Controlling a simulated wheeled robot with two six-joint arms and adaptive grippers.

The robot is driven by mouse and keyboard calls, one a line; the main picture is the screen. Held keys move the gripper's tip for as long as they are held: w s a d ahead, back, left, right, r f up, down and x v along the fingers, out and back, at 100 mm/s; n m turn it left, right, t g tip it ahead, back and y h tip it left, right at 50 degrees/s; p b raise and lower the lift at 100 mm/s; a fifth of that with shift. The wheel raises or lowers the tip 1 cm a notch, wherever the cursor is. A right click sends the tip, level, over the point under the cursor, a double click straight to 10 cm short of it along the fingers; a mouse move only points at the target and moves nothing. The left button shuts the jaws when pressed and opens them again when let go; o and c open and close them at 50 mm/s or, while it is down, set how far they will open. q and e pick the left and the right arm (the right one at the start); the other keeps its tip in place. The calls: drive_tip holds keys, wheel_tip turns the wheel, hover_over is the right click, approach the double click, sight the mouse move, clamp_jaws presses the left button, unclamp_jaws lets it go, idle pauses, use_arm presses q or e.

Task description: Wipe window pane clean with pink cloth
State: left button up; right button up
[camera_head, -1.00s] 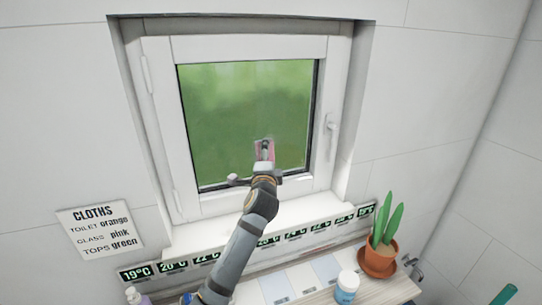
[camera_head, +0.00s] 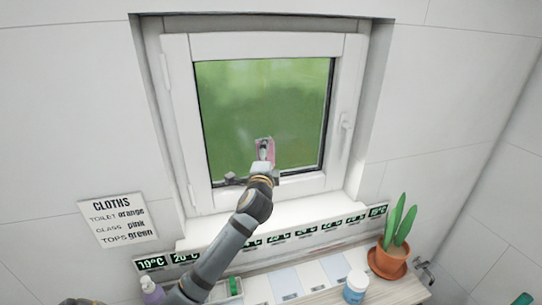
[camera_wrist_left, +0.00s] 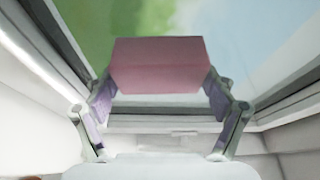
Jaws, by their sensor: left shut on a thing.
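The window pane (camera_head: 290,95) is set in a white frame and shows blurred green, with a hazy look over parts of it. My left gripper (camera_head: 264,150) is in front of the lower middle of the pane. It is shut on the pink cloth (camera_wrist_left: 160,64), a folded block held between both fingers in the left wrist view. The cloth (camera_head: 270,146) also shows as a small pink edge in the head view. I cannot tell whether it touches the glass. My right gripper is not in view.
A sign (camera_head: 118,220) on the left wall pairs glass with pink.

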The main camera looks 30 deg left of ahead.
sight(275, 150)
use_arm(q)
drive_tip(key=shift+w+r+p, duration=0.1)
drive_tip(key=shift+r+p, duration=1)
drive_tip(key=shift+r, duration=0.05)
drive_tip(key=shift+d+f, duration=0.1)
drive_tip(key=shift+w+d+f, duration=0.1)
drive_tip(key=shift+w+d, duration=0.65)
drive_tip(key=shift+w, duration=0.15)
